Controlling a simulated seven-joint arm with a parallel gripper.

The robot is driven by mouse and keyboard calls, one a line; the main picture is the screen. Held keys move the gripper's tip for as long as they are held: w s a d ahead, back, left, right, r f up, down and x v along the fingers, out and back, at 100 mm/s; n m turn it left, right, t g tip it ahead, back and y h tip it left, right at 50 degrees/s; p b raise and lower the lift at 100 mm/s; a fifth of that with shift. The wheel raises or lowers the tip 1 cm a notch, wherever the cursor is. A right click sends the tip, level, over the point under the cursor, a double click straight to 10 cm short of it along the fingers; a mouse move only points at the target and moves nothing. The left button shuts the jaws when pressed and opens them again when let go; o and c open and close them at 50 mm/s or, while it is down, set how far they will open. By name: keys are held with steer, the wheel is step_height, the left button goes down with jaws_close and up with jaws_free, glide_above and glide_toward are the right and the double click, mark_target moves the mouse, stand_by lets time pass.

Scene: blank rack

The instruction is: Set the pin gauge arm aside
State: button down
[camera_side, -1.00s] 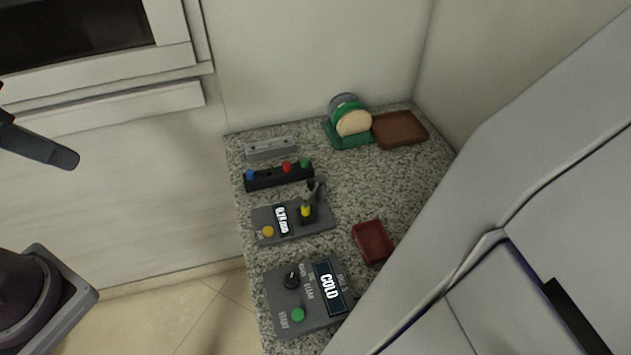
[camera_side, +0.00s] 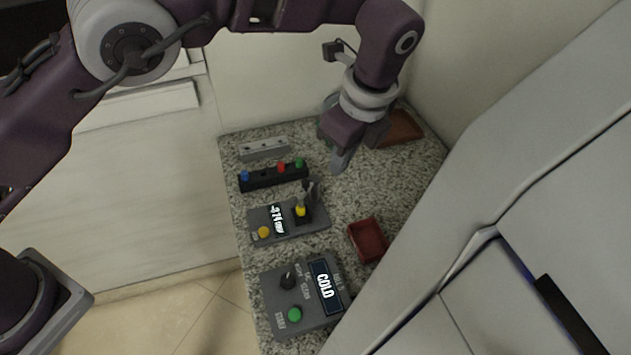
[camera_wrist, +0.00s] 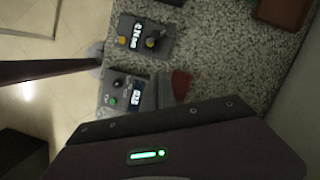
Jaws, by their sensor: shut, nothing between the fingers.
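The pin gauge (camera_side: 268,222) is a grey box on the counter with a lit display and an orange button. It also shows in the wrist view (camera_wrist: 128,30). Its small dark grey arm (camera_side: 309,188) stands up beside a yellow-topped pin (camera_side: 300,210); in the wrist view the arm is too small to make out clearly. My gripper (camera_side: 340,164) is shut and empty, pointing down above the counter, behind and right of the gauge, apart from it. Its fingers (camera_wrist: 158,92) also show in the wrist view.
A dark rack (camera_side: 262,178) with blue, red and green pins and a grey slotted block (camera_side: 264,149) lie behind the gauge. A red tray (camera_side: 368,240) is at its right, a control box (camera_side: 308,308) reading COLD in front. A brown tray (camera_side: 402,128) is at the back.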

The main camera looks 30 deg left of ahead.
mark_target(308, 187)
steer(key=shift+d+f, duration=0.3)
steer(key=shift+f, duration=0.1)
steer(key=shift+f, duration=0.15)
steer(key=w+a+f, duration=0.2)
steer(key=a+f, duration=0.4)
steer(key=f, duration=0.3)
steer(key=shift+f, duration=0.3)
steer(key=shift+a, duration=0.1)
